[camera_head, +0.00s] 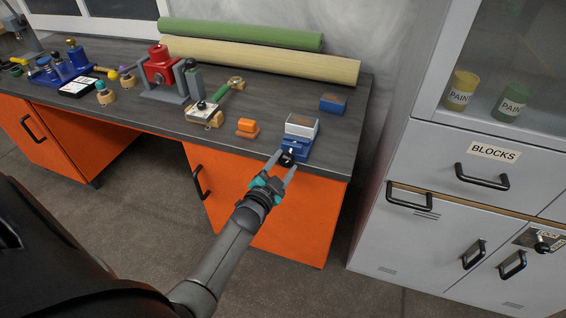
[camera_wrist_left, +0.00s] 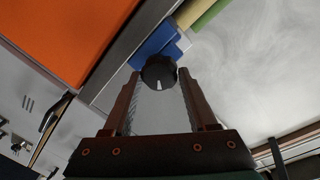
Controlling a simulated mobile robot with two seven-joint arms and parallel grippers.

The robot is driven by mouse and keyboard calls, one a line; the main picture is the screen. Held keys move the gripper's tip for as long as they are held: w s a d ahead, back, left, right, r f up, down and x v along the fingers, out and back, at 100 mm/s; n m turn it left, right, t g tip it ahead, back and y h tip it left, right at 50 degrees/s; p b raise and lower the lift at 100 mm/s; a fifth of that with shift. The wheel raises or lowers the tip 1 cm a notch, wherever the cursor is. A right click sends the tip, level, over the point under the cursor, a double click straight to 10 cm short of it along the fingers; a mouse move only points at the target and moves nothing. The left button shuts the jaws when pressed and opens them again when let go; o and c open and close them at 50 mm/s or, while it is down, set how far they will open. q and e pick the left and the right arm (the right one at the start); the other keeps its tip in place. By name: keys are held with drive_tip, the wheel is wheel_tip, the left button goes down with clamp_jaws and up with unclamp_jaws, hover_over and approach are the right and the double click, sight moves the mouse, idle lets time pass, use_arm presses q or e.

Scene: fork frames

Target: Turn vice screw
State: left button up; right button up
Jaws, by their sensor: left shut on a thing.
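A small blue vice (camera_head: 296,148) with a pale block (camera_head: 301,126) at its top stands at the front right edge of the grey workbench. Its dark round screw knob (camera_head: 287,159) faces out over the bench edge. My left gripper (camera_head: 284,161) reaches up to it, with a finger on each side of the knob. In the left wrist view the black knob (camera_wrist_left: 159,72) with a white mark lies between the fingertips of my left gripper (camera_wrist_left: 158,76), in front of the blue vice body (camera_wrist_left: 172,46). The fingers are shut on the knob. My right gripper is not seen.
An orange block (camera_head: 247,128) and a blue box (camera_head: 332,104) lie on the bench (camera_head: 225,140) near the vice. A red device (camera_head: 160,68) and several tools stand further left. Green and tan rolls (camera_head: 262,58) lie along the wall. A grey cabinet (camera_head: 430,160) stands at the right.

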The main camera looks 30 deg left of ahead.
use_arm(q)
drive_tip(key=shift+m, duration=1.1)
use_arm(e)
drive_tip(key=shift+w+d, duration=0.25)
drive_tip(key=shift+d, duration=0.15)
use_arm(q)
drive_tip(key=o, duration=1.4)
drive_tip(key=shift+c, duration=0.2)
drive_tip(key=shift+s+d, duration=0.1)
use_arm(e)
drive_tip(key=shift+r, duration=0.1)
use_arm(q)
drive_tip(key=s+d+r+p, duration=0.1)
drive_tip(key=s+d+p, duration=0.1)
drive_tip(key=s, duration=1.2)
drive_tip(key=shift+s+d+r+p, duration=0.25)
drive_tip(key=shift+s+d+p, duration=0.15)
drive_tip(key=shift+p, duration=0.1)
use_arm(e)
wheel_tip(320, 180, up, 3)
